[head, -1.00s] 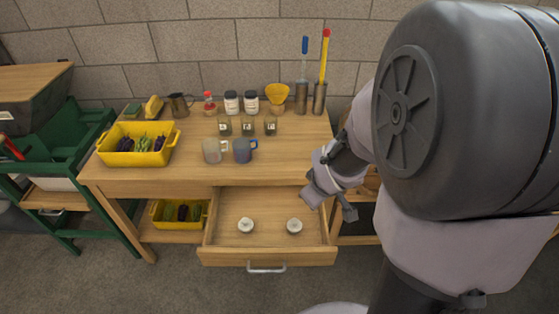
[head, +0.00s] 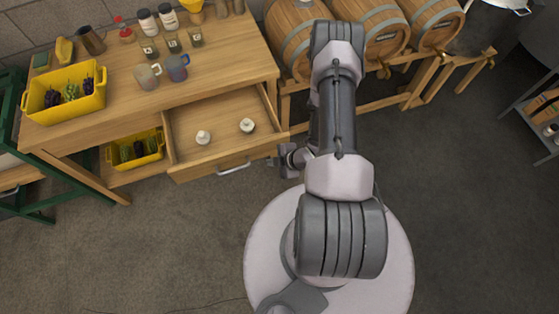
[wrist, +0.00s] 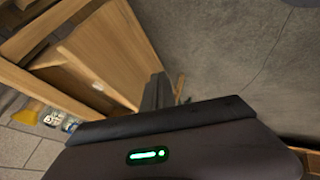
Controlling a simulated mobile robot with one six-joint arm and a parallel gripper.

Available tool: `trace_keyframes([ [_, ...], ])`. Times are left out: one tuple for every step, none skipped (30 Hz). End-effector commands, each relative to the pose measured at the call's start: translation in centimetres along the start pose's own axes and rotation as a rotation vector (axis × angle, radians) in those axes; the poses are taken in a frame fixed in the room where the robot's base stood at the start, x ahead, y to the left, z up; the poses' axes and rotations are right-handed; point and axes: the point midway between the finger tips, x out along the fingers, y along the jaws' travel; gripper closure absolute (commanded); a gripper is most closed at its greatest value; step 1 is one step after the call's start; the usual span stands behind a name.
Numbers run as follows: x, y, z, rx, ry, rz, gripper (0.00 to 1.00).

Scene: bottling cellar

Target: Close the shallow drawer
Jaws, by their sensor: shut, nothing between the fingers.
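The shallow drawer (head: 205,167) under the wooden workbench stands pulled out in the head view. Its curved metal handle (head: 234,168) is on the front panel. Two small pale round items, a left one (head: 203,137) and a right one (head: 247,125), lie inside it. My gripper (head: 277,162) is shut and empty, beside the right end of the drawer front; whether it touches the wood is unclear. In the wrist view my shut fingers (wrist: 158,92) lie close to a wooden panel that looks like part of the drawer.
The bench top (head: 215,65) holds a yellow crate (head: 65,105), mugs (head: 177,68) and jars. Another yellow crate (head: 138,161) sits on the lower shelf. Barrels (head: 297,35) stand on a rack to the right. The floor before the drawer is clear.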

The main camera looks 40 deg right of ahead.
Motion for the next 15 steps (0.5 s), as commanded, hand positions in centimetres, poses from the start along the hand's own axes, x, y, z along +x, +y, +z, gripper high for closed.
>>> trace_keyframes([
  [1.2,-0.1,0.1,-0.003,0.001,-0.001,1.00],
  [1.9,-0.1,0.0,-0.002,0.001,-0.001,1.00],
  [2.1,0.7,0.1,-0.003,0.000,0.003,1.00],
  [2.3,1.3,0.0,-0.003,0.000,0.004,1.00],
  [2.5,1.7,0.0,-0.004,0.000,0.003,1.00],
  [2.7,2.2,0.0,-0.003,0.000,0.002,1.00],
  [2.9,2.5,0.0,-0.001,-0.001,0.002,1.00],
  [3.0,2.8,0.0,-0.001,-0.001,0.002,1.00],
  [3.1,3.0,0.0,-0.001,0.000,0.001,1.00],
  [3.2,3.2,0.0,0.000,0.000,0.001,1.00],
  [3.3,3.4,0.0,0.000,0.000,0.001,1.00],
  [3.3,3.5,0.0,0.000,-0.001,0.001,1.00],
  [3.4,3.6,0.0,0.001,-0.001,0.001,1.00],
  [3.4,3.6,0.0,0.001,-0.001,0.001,1.00],
  [3.4,3.6,0.0,0.001,-0.001,0.001,1.00],
])
